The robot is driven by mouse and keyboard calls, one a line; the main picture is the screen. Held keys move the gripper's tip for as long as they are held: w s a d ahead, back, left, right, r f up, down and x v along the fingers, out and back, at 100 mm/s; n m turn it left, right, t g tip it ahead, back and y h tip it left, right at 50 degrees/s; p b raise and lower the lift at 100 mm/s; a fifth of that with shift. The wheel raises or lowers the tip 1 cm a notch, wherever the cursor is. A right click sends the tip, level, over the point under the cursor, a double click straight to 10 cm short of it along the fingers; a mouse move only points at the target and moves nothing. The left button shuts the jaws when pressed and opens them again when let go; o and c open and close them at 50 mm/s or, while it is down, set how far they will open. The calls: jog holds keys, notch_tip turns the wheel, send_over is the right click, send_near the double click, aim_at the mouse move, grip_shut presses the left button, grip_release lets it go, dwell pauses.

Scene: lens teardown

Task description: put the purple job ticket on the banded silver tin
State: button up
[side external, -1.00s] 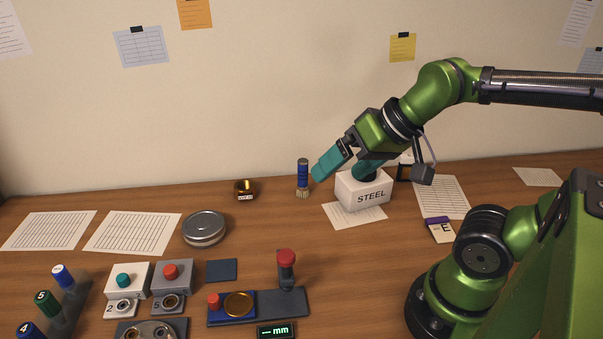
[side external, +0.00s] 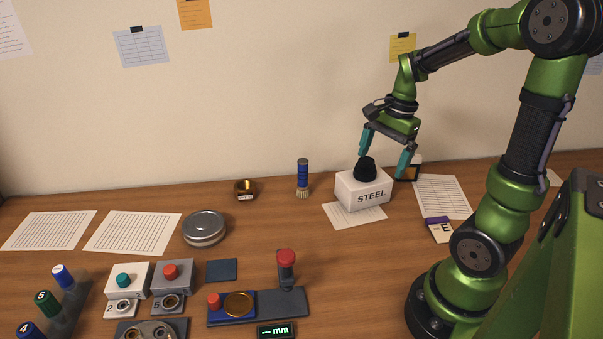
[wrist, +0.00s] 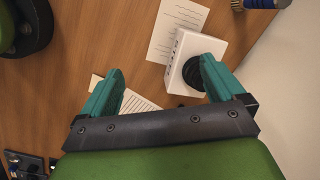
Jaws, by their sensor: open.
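The purple job ticket is a small pale card with a purple band and a letter E; it lies on the table at right (side external: 440,229), in front of a printed sheet, near my base. The banded silver tin (side external: 204,229) is round and lidded, standing at left centre. My gripper (side external: 382,163) is open and empty, fingers pointing down around and above the white STEEL box (side external: 363,192). In the wrist view my gripper (wrist: 161,68) has its right finger overlapping the black knob (wrist: 193,71). I cannot make out the ticket there; the left finger may cover it.
A blue-handled brush (side external: 303,178) and a small brass part (side external: 245,189) stand at the back. Button blocks (side external: 128,280), a gauge stand (side external: 287,268) and a rack of labelled tubes (side external: 57,302) fill the front left. Centre table is mostly clear.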

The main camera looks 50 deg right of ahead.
jog(key=s+d+f+m+g, duration=0.35)
jog(key=s+d+m, duration=0.35)
jog(key=d+m, duration=0.55)
jog(key=m+g+y, duration=0.1)
jog(key=m+y, duration=0.1)
jog(key=m, duration=1.1)
send_over(439, 220)
jog(key=w+d, duration=0.2)
jog(key=f, duration=0.7)
jog(key=shift+w+a+f, duration=0.1)
jog(key=shift+a+f, duration=0.1)
jog(key=shift+f, duration=0.2)
jog(key=shift+s+x, duration=0.2)
jog(key=shift+x, duration=2.45)
jog(key=shift+d+r, duration=0.15)
jog(key=c, duration=1.2)
